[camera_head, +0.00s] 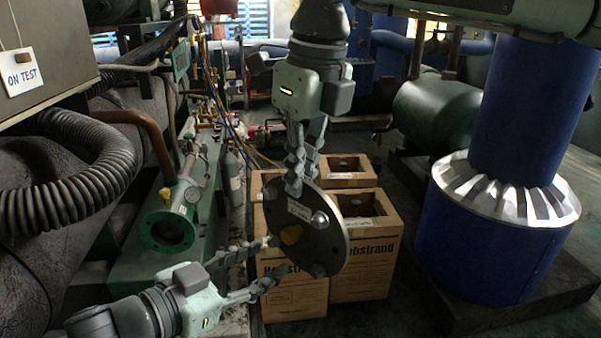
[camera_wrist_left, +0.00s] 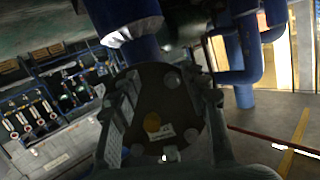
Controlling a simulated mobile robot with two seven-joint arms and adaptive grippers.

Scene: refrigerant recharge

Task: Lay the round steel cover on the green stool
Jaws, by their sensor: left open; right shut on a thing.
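The round steel cover (camera_head: 323,248) is a dark disc with a pale label, an orange patch and a bright knob. It hangs tilted in front of the cartons. My right gripper (camera_head: 298,178) comes down from above and is shut on its upper edge. My left gripper (camera_head: 272,262) is open at the cover's lower left, its fingers pointing toward it; contact is unclear. In the left wrist view the cover (camera_wrist_left: 152,88) shows between the left gripper's fingers (camera_wrist_left: 165,95). I cannot make out a green stool in either view.
Cartons (camera_head: 362,285) stand below and behind the cover. A green flanged pipe (camera_head: 170,232) is at left, near a ribbed hose (camera_head: 75,190). A blue column with a silver collar (camera_head: 505,200) stands at right. Some dark floor shows between cartons and column.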

